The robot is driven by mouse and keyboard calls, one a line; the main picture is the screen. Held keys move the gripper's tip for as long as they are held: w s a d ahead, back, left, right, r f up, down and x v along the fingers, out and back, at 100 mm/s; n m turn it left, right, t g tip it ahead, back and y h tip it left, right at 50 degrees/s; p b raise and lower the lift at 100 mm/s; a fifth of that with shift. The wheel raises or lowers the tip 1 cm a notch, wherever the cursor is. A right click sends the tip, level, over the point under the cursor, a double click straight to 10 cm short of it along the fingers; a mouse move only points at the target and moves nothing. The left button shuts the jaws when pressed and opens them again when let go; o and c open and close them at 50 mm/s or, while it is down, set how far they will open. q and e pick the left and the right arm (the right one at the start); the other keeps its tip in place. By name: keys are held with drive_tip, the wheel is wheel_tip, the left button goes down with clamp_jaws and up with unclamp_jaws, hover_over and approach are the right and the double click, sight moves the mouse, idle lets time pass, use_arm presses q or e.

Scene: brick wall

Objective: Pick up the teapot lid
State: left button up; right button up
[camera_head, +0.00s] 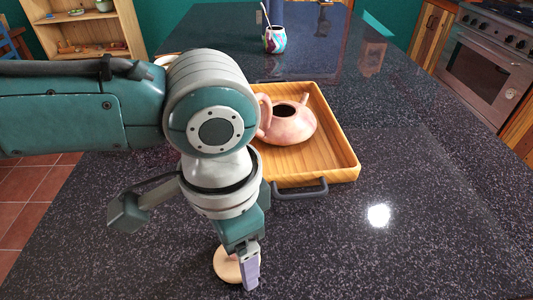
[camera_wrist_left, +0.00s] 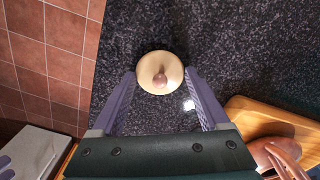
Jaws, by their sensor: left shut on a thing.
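The teapot lid is a round cream disc (camera_head: 226,263) with a brownish-pink knob. It is on the dark counter, low in the head view, partly hidden by my left gripper (camera_head: 248,275). The lid (camera_wrist_left: 150,62) also shows in the left wrist view. There my left gripper (camera_wrist_left: 161,76) has its purple fingers on opposite sides of the lid, shut on its rim. The pink teapot (camera_head: 289,126) stands open-topped in the wooden tray, its handle partly behind my left arm. Small purple parts at the lower left edge of the wrist view look like my right gripper, barely visible.
The wooden tray (camera_head: 345,160) with dark handles stands beyond the lid. A colourful cup (camera_head: 274,40) stands at the far back. The counter (camera_head: 430,220) is clear on the right. In the wrist view, its edge is near the lid, with tiled floor (camera_wrist_left: 40,60) beyond.

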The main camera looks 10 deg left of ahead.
use_arm(q)
drive_tip(key=c, duration=0.5)
drive_tip(key=shift+r, duration=0.1)
drive_tip(key=shift+c, duration=0.2)
